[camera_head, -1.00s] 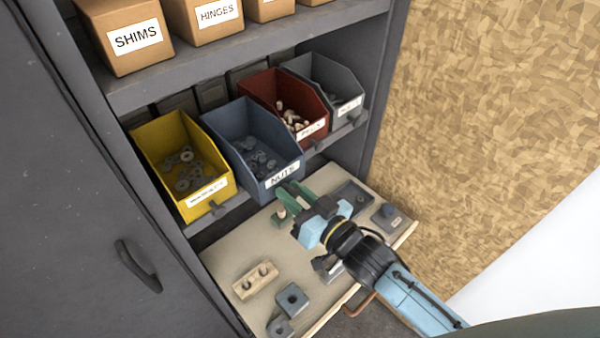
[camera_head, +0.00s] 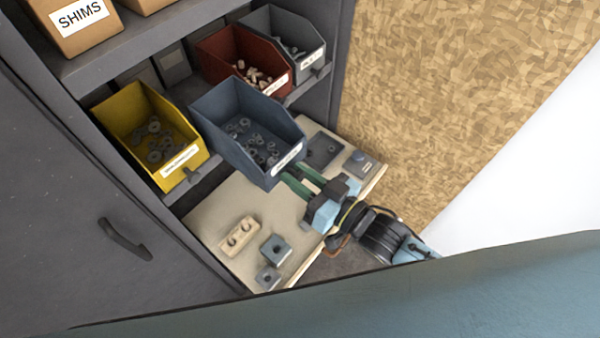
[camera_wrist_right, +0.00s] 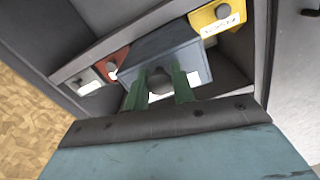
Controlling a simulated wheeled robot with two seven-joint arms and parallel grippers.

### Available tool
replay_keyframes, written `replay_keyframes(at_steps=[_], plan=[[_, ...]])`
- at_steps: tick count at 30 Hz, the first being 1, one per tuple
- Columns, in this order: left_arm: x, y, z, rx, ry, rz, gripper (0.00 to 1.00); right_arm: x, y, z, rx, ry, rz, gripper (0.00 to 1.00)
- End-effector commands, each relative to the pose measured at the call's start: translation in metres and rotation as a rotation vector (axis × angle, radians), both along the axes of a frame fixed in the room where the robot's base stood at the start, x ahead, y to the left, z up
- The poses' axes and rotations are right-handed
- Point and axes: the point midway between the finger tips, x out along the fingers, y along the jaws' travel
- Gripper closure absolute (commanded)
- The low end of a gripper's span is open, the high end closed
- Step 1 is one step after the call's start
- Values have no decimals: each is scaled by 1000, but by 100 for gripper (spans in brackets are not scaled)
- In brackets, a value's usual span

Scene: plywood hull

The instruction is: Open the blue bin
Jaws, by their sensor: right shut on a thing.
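The blue bin (camera_head: 262,165) holds several metal nuts and has a white label on its front. It sticks out from the shelf past the yellow and red bins, over the pale board below. My right gripper (camera_head: 296,184) has its green fingers at the bin's front, below the label. In the right wrist view the fingers (camera_wrist_right: 160,88) are shut on a dark round knob (camera_wrist_right: 159,82) on the front of the blue bin (camera_wrist_right: 165,48). My left gripper is not in view.
A yellow bin (camera_head: 128,112) stands left of the blue bin's slot; red (camera_head: 222,52) and grey (camera_head: 262,28) bins stand right. A pale pull-out board (camera_head: 215,205) with small parts lies below. A dark cabinet door (camera_head: 60,200) is at left, and a chipboard wall (camera_head: 440,90) at right.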

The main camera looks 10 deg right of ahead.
Motion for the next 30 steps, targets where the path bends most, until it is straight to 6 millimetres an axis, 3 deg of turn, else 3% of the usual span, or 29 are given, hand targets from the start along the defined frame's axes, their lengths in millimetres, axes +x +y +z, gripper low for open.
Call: replay_keyframes(at_steps=[1, 6, 20, 25, 30], plan=[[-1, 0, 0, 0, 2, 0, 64, 0, 0, 0, 0, -2, 0, 74], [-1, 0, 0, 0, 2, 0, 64, 0, 0, 0, 1, -1, 0, 53], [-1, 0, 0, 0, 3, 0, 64, -2, -1, 0, 0, 0, -1, 53], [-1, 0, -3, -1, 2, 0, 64, -17, -13, -2, -1, 2, -1, 53], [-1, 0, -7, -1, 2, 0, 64, -45, -34, -2, -3, 4, 1, 53]])
